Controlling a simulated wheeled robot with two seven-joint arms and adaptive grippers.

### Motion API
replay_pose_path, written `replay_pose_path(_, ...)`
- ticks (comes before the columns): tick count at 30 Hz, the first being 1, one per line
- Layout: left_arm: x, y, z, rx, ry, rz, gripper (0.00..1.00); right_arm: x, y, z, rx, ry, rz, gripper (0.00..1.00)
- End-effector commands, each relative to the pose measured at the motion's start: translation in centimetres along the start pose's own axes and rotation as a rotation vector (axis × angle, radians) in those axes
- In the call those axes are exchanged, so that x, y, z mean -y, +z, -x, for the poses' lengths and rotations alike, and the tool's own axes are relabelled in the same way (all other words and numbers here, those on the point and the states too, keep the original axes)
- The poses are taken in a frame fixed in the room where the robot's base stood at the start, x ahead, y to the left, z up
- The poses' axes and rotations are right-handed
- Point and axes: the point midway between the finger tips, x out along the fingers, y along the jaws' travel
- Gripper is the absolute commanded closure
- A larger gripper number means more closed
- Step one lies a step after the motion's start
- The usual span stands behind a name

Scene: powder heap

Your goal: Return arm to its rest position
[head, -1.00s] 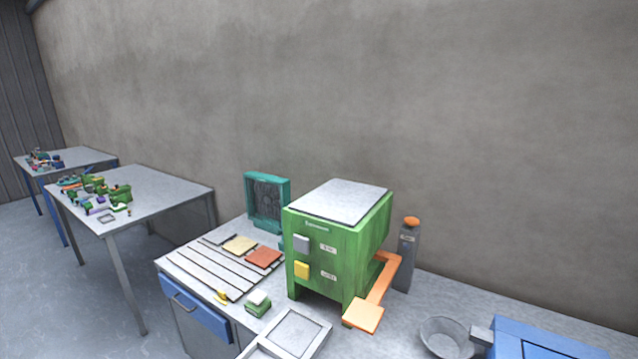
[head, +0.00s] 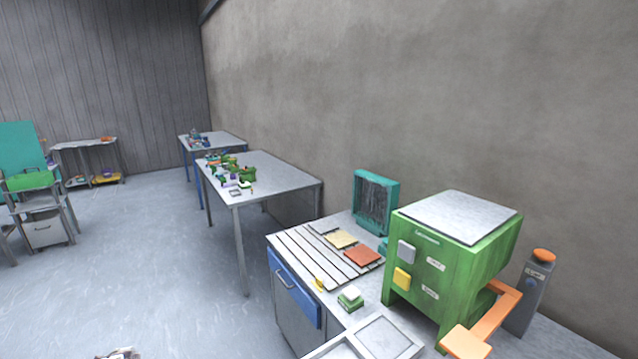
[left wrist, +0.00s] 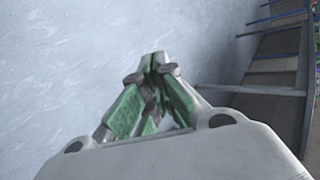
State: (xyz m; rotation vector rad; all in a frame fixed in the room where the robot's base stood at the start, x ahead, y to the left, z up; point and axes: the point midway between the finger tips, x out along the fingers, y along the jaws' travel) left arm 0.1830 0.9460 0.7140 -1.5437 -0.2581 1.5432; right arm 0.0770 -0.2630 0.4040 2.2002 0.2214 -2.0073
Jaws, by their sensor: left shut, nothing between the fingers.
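My left gripper (left wrist: 158,65) shows in the left wrist view. Its green and grey fingers meet at the tips, shut and empty, above the bare grey floor. In the head view only a small pale piece shows at the bottom edge on the left, too little to tell what it is. My right gripper is not in either view.
A bench on the right holds a green machine (head: 440,258) with an orange tray (head: 466,343), a slatted rack (head: 310,255) and a teal fan-like box (head: 376,203). Cluttered tables (head: 285,176) stand beyond, along the wall.

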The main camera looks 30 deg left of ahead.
Motion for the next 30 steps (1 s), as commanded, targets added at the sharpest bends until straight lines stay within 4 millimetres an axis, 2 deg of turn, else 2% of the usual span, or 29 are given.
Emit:
replay_pose_path(1,-0.2,1.2,0.0,0.012,0.0,0.009,1.0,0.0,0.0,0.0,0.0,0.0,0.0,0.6)
replay_pose_path(2,-0.4,1.5,-0.1,0.014,0.002,0.017,1.0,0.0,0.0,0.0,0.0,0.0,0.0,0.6)
replay_pose_path(3,-1.6,0.8,-0.1,0.006,0.014,0.023,1.0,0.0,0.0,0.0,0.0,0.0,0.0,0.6)
replay_pose_path(11,-8.1,-0.9,0.2,-0.009,0.081,0.049,1.0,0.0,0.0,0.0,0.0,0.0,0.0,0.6)
replay_pose_path(14,-11.5,-1.8,0.5,-0.017,0.116,0.064,1.0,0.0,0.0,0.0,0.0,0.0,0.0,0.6)
replay_pose_path(23,-24.1,-5.8,2.8,-0.048,0.251,0.121,1.0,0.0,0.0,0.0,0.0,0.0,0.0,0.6)
replay_pose_path(30,-34.1,-9.6,6.1,-0.073,0.362,0.169,1.0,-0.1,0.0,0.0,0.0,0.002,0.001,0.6)
